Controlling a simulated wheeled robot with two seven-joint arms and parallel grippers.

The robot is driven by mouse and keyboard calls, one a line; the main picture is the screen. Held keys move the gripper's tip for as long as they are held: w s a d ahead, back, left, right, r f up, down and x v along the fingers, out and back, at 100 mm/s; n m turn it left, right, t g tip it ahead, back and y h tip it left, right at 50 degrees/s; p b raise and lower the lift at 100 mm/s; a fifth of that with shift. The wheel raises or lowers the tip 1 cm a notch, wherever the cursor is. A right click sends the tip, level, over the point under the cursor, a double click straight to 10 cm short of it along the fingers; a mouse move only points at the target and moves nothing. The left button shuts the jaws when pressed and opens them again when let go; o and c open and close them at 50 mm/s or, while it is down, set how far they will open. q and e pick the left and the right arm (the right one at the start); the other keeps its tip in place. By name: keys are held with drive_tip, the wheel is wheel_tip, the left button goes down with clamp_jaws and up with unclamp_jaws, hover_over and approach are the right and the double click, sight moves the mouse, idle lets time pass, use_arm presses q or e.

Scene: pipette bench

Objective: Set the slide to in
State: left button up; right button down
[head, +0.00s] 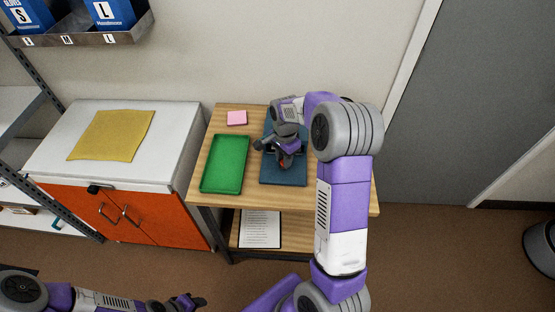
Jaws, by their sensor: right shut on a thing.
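My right gripper (283,167) reaches down over the dark blue mat (285,180) on the wooden table and is shut on a small red part (282,162). Only a bit of this red part shows between the fingers. The gripper and arm cover most of what lies under them, so I cannot make out the slide or its position. My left gripper (190,302) is low at the front, away from the table, with nothing visible in it. It is too small to tell whether its fingers are open.
A green tray (223,187) lies left of the mat, and a pink pad (237,118) lies behind it. A white cabinet (60,165) with a yellow cloth (112,135) stands left of the table (205,175). A clipboard sheet (260,229) is on the lower shelf.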

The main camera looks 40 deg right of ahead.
drive_tip(key=shift+w+d+r, duration=0.1)
drive_tip(key=shift+w+d, duration=0.05)
drive_tip(key=shift+d, duration=0.05)
drive_tip(key=c, duration=0.9)
unclamp_jaws()
drive_tip(key=shift+w, duration=0.1)
wheel_tip(320, 180, up, 7)
drive_tip(key=shift+r+p, duration=0.2)
drive_tip(key=shift+p, duration=0.85)
